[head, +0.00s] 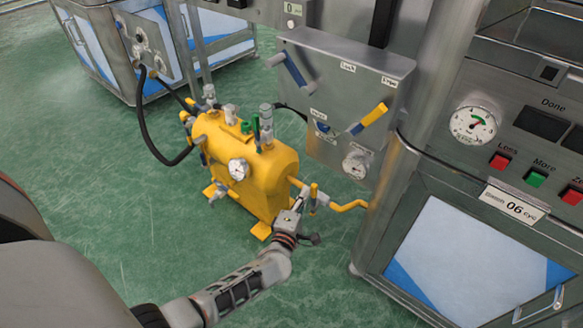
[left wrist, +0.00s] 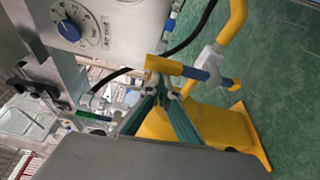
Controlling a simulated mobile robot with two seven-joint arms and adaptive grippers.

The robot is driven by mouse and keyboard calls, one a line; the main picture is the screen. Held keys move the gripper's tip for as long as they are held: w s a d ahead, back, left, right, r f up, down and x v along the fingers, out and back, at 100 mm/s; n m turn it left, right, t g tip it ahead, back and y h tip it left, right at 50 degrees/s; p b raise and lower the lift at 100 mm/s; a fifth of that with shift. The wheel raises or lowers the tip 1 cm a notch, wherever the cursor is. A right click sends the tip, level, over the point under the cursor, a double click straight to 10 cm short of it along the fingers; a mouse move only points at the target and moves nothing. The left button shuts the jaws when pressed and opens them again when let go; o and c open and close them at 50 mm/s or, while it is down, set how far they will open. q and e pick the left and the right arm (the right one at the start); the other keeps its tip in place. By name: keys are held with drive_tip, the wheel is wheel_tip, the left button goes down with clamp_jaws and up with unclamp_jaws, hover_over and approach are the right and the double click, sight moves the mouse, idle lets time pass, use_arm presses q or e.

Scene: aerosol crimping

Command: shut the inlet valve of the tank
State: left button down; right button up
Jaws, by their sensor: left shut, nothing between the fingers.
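The yellow tank (head: 262,178) stands on the green floor, with a round gauge on its front. A yellow pipe (head: 350,205) joins its right side through a valve. The valve's yellow handle (head: 313,190) stands roughly upright, crosswise to the pipe. In the left wrist view, a yellow-and-blue handle (left wrist: 177,68) lies just beyond my fingertips, beside the grey valve body (left wrist: 211,60). My left gripper (head: 302,198) is shut and empty, close to the valve; its teal fingers (left wrist: 164,90) converge near the handle. I cannot tell whether they touch it. My right gripper is out of view.
A steel panel (head: 345,70) with levers hangs above and behind the valve. A steel cabinet (head: 450,250) with buttons stands close on the right. A black hose (head: 145,125) loops left of the tank. Open floor (head: 110,200) lies to the left.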

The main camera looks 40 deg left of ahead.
use_arm(q)
drive_tip(key=shift+d+r, duration=0.1)
drive_tip(key=shift+d, duration=0.2)
idle(0.4)
